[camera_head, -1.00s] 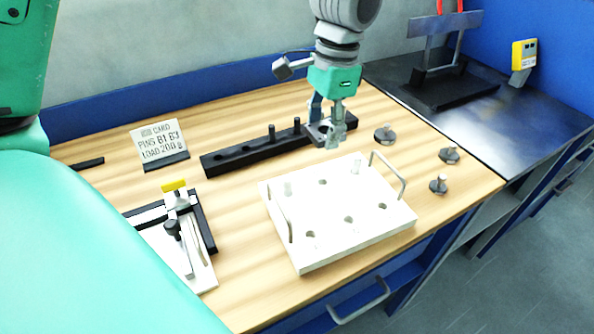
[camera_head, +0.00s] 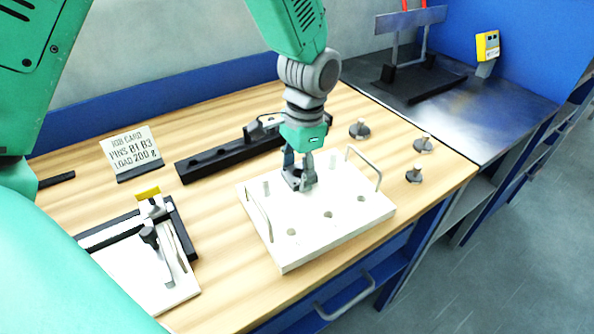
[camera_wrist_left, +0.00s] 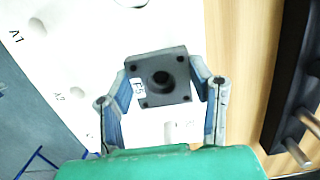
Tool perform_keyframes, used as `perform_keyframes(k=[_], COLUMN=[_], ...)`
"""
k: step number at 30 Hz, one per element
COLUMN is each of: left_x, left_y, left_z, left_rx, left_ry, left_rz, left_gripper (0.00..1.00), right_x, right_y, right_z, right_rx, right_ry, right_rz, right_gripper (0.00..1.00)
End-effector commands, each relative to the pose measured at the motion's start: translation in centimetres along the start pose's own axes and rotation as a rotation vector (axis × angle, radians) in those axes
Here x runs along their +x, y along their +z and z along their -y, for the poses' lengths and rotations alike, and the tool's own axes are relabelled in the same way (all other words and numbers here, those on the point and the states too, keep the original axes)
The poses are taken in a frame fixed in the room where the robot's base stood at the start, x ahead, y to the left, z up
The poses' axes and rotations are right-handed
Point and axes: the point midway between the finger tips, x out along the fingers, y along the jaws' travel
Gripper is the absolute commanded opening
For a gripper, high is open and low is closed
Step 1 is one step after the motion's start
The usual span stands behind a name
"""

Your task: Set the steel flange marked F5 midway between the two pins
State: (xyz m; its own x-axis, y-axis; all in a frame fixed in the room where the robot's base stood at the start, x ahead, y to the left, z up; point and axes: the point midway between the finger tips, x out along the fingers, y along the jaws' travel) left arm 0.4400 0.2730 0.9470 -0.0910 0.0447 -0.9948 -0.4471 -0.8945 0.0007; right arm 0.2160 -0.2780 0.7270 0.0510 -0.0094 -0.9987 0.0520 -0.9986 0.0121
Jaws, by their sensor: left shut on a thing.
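The steel flange marked F5 (camera_wrist_left: 158,79) is a dark grey square plate with a central hole, corner holes and a white label. My left gripper (camera_head: 301,181) is shut on it, with a finger at each side in the left wrist view. In the head view the flange is over the white perforated plate (camera_head: 330,234), near its back; I cannot tell whether it touches. One pale pin (camera_head: 266,188) stands on the plate left of the gripper. My right gripper is not in view.
The white plate has two upright wire handles (camera_head: 366,165). A black rail (camera_head: 215,160) lies behind it. Several knobbed weights (camera_head: 414,174) stand to the right. A clamp fixture (camera_head: 153,225) and a job card (camera_head: 131,150) reading pins B1 B3 are at left.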

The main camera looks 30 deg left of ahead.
Motion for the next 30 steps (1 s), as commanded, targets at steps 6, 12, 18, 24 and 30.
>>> perform_keyframes(k=[6, 12, 18, 24, 30], left_x=[0.2, 0.2, -0.2, -3.4, -7.8], left_y=[0.0, 0.1, 0.1, 0.0, 0.0], left_z=[0.1, 0.1, 0.1, 0.1, 0.1], left_rx=[0.001, 0.000, 0.000, 0.001, 0.000], left_ry=[0.001, 0.002, 0.002, 0.000, 0.000], left_rz=[0.000, 0.000, -0.001, -0.005, -0.004], left_gripper=[0.62, 0.69, 0.69, 0.69, 0.69], right_x=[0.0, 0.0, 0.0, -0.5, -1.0], right_y=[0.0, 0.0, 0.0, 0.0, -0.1], right_z=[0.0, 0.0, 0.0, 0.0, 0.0], right_rx=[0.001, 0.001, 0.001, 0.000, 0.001], right_ry=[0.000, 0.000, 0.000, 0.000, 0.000], right_rz=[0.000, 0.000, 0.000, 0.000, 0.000], right_gripper=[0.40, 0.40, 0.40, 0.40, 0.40])
